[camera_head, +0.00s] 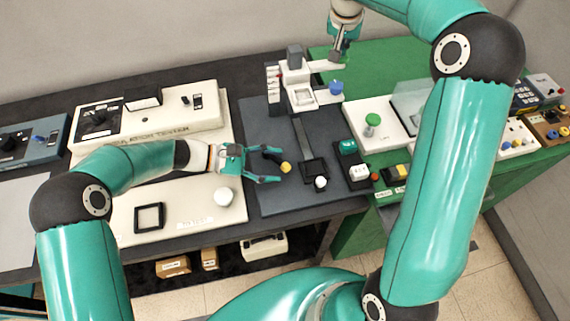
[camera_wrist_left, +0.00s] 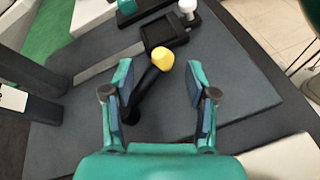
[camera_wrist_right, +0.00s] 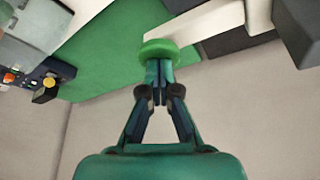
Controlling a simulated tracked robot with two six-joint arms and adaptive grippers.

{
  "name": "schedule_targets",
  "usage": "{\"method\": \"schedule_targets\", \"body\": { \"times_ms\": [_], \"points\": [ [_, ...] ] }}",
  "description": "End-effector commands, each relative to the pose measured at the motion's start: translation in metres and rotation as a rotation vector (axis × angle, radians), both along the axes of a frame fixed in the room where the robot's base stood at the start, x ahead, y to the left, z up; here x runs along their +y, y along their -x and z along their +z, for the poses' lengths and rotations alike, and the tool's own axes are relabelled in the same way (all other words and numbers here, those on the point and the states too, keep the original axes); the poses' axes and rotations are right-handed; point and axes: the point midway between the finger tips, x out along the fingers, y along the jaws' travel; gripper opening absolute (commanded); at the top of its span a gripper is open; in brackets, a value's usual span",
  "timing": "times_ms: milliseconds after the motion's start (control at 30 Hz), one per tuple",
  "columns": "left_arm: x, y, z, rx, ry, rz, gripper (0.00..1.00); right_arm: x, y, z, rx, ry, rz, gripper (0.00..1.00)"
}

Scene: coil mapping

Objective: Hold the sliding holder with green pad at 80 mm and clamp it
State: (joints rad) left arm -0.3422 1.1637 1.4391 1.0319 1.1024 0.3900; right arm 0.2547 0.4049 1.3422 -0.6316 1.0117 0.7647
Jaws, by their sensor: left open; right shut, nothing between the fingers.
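The holder's white arm (camera_wrist_right: 212,26) ends in a round green pad (camera_wrist_right: 158,48) in the right wrist view. In the head view the white arm (camera_head: 325,66) reaches right from the upright stand. My right gripper (camera_head: 338,55) is shut and empty, its tips (camera_wrist_right: 159,80) right at the green pad; whether they touch it, I cannot tell. A black lever (camera_wrist_left: 141,98) with a yellow knob (camera_wrist_left: 163,58) lies over the dark base plate; the knob also shows in the head view (camera_head: 286,167). My left gripper (camera_head: 272,164) is open, its fingers on either side of the lever, the knob just ahead.
A black square holder (camera_head: 314,168) and a white knob (camera_head: 320,183) sit near the plate's front. A blue knob (camera_head: 336,87) is on the stand. A white box with a green knob (camera_head: 372,121) stands right. A white console (camera_head: 150,118) is behind my left arm.

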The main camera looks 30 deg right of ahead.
Motion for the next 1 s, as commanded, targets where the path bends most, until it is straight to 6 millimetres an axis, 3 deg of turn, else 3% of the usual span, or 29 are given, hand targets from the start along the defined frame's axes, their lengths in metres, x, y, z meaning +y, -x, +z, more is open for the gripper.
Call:
{"method": "schedule_targets", "body": {
  "times_ms": [233,600,933,1000],
  "points": [
    [-0.026,0.013,-0.012,-0.001,-0.001,-0.002,0.57,0.000,0.001,-0.001,0.004,0.000,0.000,0.00],
    [-0.031,0.015,-0.013,-0.002,-0.001,0.000,0.57,0.000,0.001,-0.001,0.004,0.000,0.000,0.00],
    [-0.031,0.015,-0.014,0.000,-0.001,0.000,0.02,0.000,0.001,-0.001,0.004,0.000,0.000,0.00],
    [-0.031,0.016,-0.014,0.001,-0.002,-0.001,0.00,0.000,0.001,-0.001,0.004,0.000,0.000,0.00]
  ]
}}
